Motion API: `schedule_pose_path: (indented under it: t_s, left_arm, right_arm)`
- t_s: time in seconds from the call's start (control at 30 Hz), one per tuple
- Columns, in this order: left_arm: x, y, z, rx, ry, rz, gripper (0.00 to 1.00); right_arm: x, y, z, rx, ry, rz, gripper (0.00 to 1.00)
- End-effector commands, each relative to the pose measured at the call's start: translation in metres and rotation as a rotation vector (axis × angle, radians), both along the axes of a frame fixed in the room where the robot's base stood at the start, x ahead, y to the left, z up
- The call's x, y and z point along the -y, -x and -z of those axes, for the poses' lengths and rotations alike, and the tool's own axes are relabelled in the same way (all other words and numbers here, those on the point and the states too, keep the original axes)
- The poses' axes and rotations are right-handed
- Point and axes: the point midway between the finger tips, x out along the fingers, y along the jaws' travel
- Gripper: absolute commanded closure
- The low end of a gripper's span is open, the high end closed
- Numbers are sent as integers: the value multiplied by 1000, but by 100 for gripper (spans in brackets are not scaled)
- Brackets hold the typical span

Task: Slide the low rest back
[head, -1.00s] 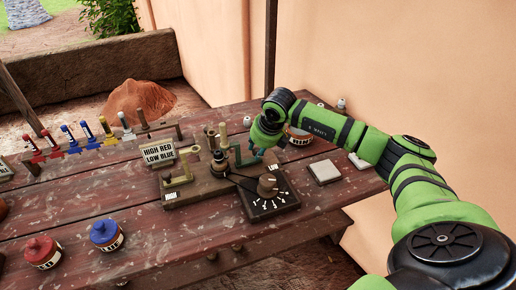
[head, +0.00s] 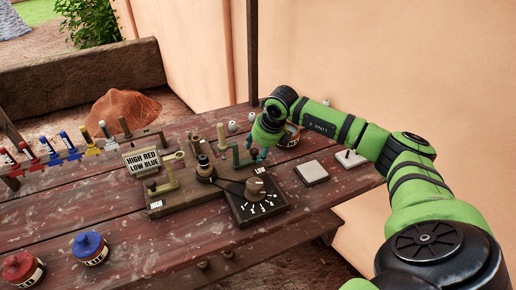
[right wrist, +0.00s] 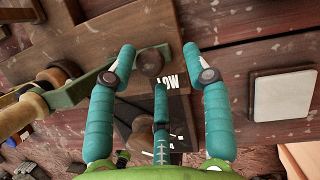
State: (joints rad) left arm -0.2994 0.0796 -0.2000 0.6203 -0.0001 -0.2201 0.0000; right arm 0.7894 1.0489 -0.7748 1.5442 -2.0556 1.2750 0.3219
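The low rest (head: 239,158) is a green bracket at the right end of a wooden board (head: 209,194), by the LOW label. In the right wrist view the low rest (right wrist: 88,83) is a green bar ending in a round knob. My right gripper (head: 260,155) is over that end of the board. In the right wrist view its teal fingertips (right wrist: 161,62) are spread, with the knob between them, closer to the left finger. I cannot tell whether they touch it. My left gripper is not in view.
A HIGH rest (head: 164,183) stands at the board's left end, behind it a sign (head: 143,161) reading HIGH RED LOW BLUE. A dial box (head: 256,202) sits in front. A pale square plate (head: 311,172) lies right. Red (head: 22,270) and blue (head: 90,249) pots stand front left.

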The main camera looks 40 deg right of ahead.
Motion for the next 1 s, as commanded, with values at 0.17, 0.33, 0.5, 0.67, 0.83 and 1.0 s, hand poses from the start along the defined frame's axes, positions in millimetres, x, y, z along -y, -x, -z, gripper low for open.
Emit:
schedule_pose_path:
  t_s: [0.17,0.33,0.5,0.67,0.83,1.0]
  left_arm:
    - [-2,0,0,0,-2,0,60]
    - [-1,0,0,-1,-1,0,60]
    - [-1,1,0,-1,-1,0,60]
    - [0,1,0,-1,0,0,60]
    - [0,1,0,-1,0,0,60]
    - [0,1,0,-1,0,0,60]
  right_arm:
    - [-1,1,-7,6,-2,-2,50]
    - [1,12,-33,7,1,-2,50]
    - [2,27,-67,6,1,0,50]
    - [3,38,-93,4,0,1,50]
    - [3,45,-108,1,-1,2,50]
    - [3,47,-111,1,-1,1,50]
